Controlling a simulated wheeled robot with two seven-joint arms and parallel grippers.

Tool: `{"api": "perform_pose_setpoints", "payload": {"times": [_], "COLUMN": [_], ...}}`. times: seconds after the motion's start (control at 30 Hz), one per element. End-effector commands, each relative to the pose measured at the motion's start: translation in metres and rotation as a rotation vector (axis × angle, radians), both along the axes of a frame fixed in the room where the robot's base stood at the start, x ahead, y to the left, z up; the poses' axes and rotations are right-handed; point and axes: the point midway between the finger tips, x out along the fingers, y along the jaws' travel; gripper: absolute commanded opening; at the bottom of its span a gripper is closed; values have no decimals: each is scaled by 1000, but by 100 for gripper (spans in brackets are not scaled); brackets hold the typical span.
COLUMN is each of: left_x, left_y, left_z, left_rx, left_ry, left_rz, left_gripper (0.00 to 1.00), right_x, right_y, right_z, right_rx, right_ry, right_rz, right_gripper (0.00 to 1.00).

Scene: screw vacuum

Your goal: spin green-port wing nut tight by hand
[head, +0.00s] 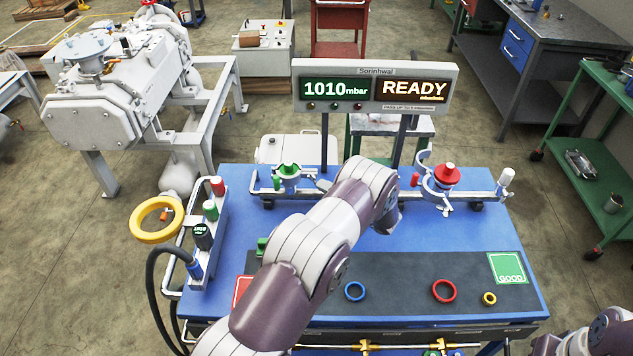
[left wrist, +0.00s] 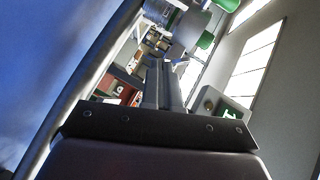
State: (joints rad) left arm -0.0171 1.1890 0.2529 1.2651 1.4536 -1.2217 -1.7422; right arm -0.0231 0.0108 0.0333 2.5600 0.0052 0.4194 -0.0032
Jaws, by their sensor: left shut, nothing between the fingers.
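The green port (head: 288,182), a pale clamped flange with a green cap (head: 288,168), stands at the left of the rail on the blue table. My left arm reaches across the table, and its wrist hides most of the hand in the head view. My left gripper (head: 323,184) seems to point left, just right of the green port. In the left wrist view its fingers (left wrist: 165,82) are shut together and empty, with a green cap (left wrist: 205,40) beyond them. The wing nut is too small to make out, and contact cannot be told. My right gripper is outside the view.
The red-capped port (head: 446,178) stands at the right of the rail. A display (head: 375,88) reads 1010 mbar and READY. A blue ring (head: 355,291), red ring (head: 444,291) and small yellow ring (head: 489,298) lie on the dark mat.

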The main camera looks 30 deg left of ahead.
Motion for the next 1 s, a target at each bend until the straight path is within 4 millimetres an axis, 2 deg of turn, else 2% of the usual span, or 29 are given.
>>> {"api": "perform_pose_setpoints", "payload": {"times": [0.5, 1.0], "left_x": [0, 0], "left_y": [0, 0], "left_z": [-5, -6], "left_rx": [84, 133], "left_ry": [52, 81], "left_rz": [0, 0], "left_gripper": [0, 0], "right_x": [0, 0], "right_y": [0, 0], "right_z": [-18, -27], "right_rx": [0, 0], "right_ry": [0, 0], "right_rz": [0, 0], "right_gripper": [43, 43]}}
